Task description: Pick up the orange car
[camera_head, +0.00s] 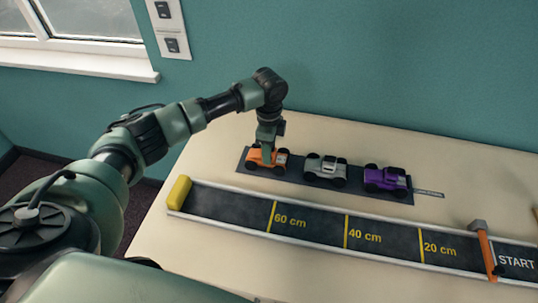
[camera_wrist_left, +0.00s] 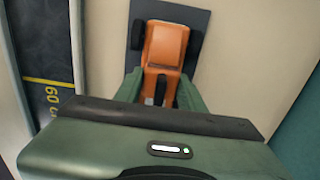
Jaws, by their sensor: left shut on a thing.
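The orange car (camera_head: 256,158) is at the left end of the dark mat (camera_head: 353,187) on the table, next to the grey car. My left gripper (camera_head: 266,147) reaches down onto it from above and is shut on it. In the left wrist view the orange car (camera_wrist_left: 166,45) sits between the two green fingers (camera_wrist_left: 158,92), with dark wheels beside its body. Its far end overlaps the dark mat below; I cannot tell whether it is clear of the mat. My right gripper is not in view.
A grey car (camera_head: 326,168) and a purple car (camera_head: 386,179) stand in a row to the right on the mat. In front runs a track (camera_head: 320,230) with distance marks, a yellow end block (camera_head: 179,192) and an orange post (camera_head: 487,252). A teal wall is behind.

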